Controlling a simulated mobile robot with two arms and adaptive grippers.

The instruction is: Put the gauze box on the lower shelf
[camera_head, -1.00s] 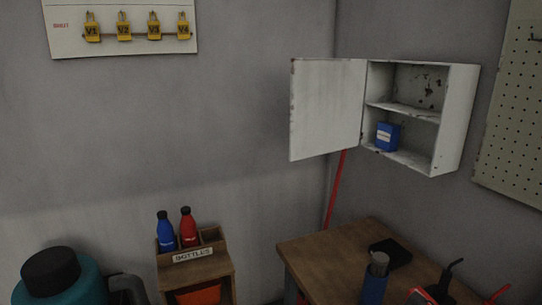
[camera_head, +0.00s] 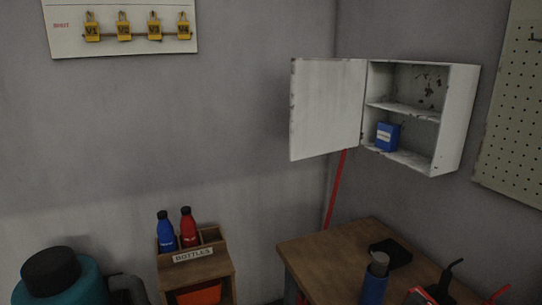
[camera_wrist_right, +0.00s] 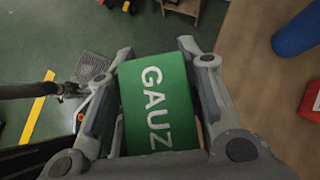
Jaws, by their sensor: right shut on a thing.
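The gauze box is a green box (camera_wrist_right: 160,105) with white letters reading "GAUZ" in the right wrist view. My right gripper (camera_wrist_right: 165,75) is shut on it, with one finger along each side. In the head view a white wall cabinet (camera_head: 455,120) has its door (camera_head: 328,108) open to the left. A middle shelf divides it into an upper and a lower compartment. A blue box (camera_head: 386,137) stands on the left of the lower shelf (camera_head: 412,161). The upper compartment is empty. Neither gripper shows in the head view.
A wooden table (camera_head: 325,250) stands below the cabinet, with a black item (camera_head: 391,252) and a blue bottle (camera_head: 374,285) on it. A bottle rack (camera_head: 196,270) holds a blue and a red bottle. The lower shelf is free right of the blue box.

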